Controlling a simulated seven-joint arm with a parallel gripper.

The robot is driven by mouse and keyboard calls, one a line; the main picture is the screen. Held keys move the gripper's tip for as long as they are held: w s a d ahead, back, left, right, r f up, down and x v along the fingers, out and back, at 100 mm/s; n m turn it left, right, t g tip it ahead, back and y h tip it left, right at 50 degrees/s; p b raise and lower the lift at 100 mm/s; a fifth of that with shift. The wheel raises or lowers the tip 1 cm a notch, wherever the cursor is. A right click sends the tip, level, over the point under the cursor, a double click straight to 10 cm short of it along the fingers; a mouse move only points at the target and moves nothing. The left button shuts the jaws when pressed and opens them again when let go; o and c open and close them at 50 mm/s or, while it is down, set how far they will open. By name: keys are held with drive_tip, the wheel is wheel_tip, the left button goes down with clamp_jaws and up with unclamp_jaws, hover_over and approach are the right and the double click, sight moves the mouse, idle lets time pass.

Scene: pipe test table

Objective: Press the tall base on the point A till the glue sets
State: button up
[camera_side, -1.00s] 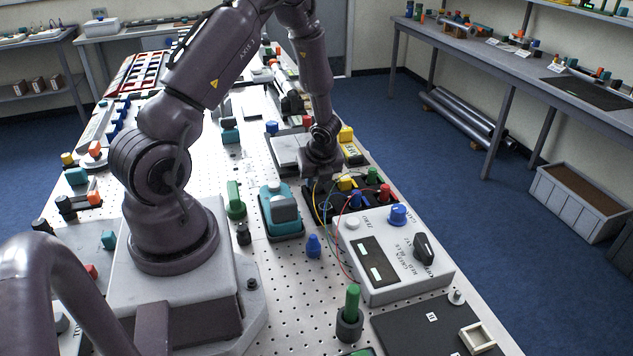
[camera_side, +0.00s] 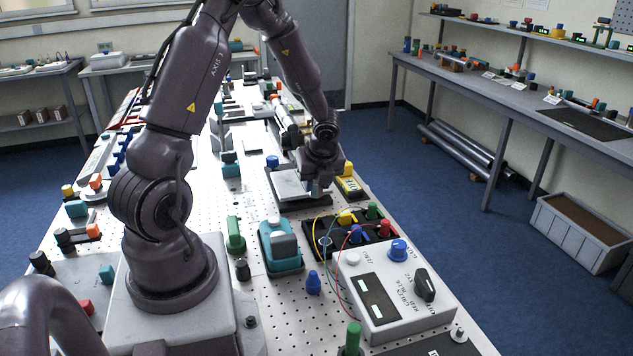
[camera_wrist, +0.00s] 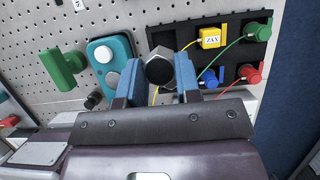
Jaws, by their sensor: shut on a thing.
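In the wrist view my gripper (camera_wrist: 161,78) is shut on a metal piece (camera_wrist: 160,71) with an angular grey outline and a round black end, held between two blue finger pads. I see it end-on, so I cannot tell its height or whether it is the tall base. In the side view my gripper (camera_side: 317,189) is above the table, by a light grey plate (camera_side: 287,184); the held piece is hardly visible there. I cannot make out a point marked A.
A black block (camera_side: 333,243) with coloured plugs and loose wires sits nearby. A control box (camera_side: 390,318) stands in front of it. A teal device (camera_side: 279,262), a green part (camera_side: 235,236) and a blue peg (camera_side: 313,284) stand on the perforated tabletop.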

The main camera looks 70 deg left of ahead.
drive_tip(key=w+d+m, duration=0.1)
drive_tip(key=w+d, duration=0.1)
drive_tip(key=d, duration=0.1)
drive_tip(key=w+d+m, duration=0.1)
drive_tip(key=w+d, duration=0.1)
drive_tip(key=d, duration=0.1)
drive_tip(key=w+d+m+t, duration=0.1)
drive_tip(key=w+d, duration=0.1)
drive_tip(key=d, duration=0.1)
drive_tip(key=shift+f, duration=0.25)
clamp_jaws()
drive_tip(key=w+d+m, duration=0.1)
drive_tip(key=d, duration=0.3)
drive_tip(key=w+d+m+t, duration=0.1)
drive_tip(key=d, duration=0.3)
drive_tip(key=w+d+m, duration=0.1)
drive_tip(key=d, duration=0.3)
drive_tip(key=shift+w+f+m+h, duration=0.2)
drive_tip(key=shift+m+h, duration=0.1)
drive_tip(key=s+d+m+t, duration=0.1)
drive_tip(key=s+d+m, duration=0.1)
drive_tip(key=d, duration=1.1)
drive_tip(key=s+d+m+h, duration=0.1)
drive_tip(key=s+d+m, duration=0.2)
drive_tip(key=d, duration=1)
drive_tip(key=shift+s+f+t+h, duration=0.25)
drive_tip(key=shift+t+h, duration=0.05)
drive_tip(key=shift+t, duration=0.1)
drive_tip(key=shift+f, duration=0.1)
drive_tip(key=shift+f, duration=2.7)
